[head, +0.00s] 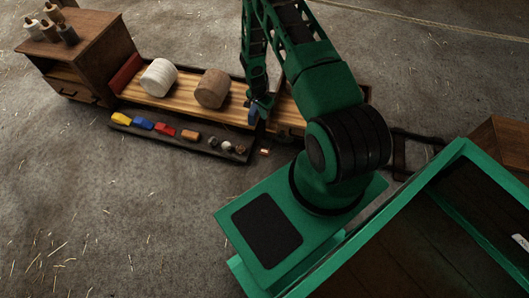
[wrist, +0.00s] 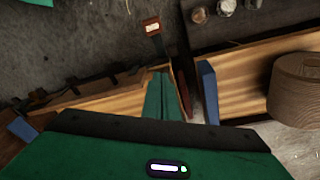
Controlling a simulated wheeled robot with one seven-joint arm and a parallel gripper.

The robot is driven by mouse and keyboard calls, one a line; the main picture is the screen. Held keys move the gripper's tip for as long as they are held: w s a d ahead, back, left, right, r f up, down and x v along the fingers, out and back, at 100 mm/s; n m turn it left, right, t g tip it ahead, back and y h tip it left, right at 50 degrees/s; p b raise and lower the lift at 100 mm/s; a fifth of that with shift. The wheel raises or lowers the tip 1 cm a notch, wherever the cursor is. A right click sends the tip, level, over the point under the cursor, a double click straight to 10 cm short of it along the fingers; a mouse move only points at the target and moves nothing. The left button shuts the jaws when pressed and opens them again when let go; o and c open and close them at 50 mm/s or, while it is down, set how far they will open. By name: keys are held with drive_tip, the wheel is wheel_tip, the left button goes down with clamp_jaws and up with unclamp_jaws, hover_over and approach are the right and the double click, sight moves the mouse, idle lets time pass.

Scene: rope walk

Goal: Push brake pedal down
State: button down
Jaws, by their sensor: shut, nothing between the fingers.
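The brake pedal (wrist: 151,25) appears to be the small reddish-brown plate with a pale patch on a dark stem, at the top middle of the wrist view. In the head view it seems to be the small orange-brown piece (head: 264,152) just in front of the long wooden bench. My gripper (wrist: 161,75) is shut, its two green fingers side by side with nothing between them. The fingers point towards the pedal and look apart from it. In the head view my gripper (head: 256,112) is over the bench's right part, its tips hard to make out.
A white rope spool (head: 159,77) and a brown spool (head: 213,88) lie on the bench (head: 185,99). A dark front tray (head: 170,142) holds coloured blocks and small knobs. A blue upright piece (wrist: 207,90) stands right of my fingers. Floor in front is clear.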

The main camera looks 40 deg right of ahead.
drive_tip(key=m, duration=0.2)
approach(264, 151)
drive_tip(key=shift+s+d+r, duration=0.15)
drive_tip(key=shift+d+r, duration=0.05)
drive_tip(key=shift+r, duration=0.2)
drive_tip(key=shift+d+f, duration=0.2)
drive_tip(key=shift+f, duration=1.55)
drive_tip(key=shift+d+f, duration=0.2)
drive_tip(key=shift+f, duration=1.5)
drive_tip(key=shift+f, duration=0.1)
drive_tip(key=shift+a+f, duration=0.1)
drive_tip(key=shift+f, duration=1.9)
drive_tip(key=shift+s, duration=0.1)
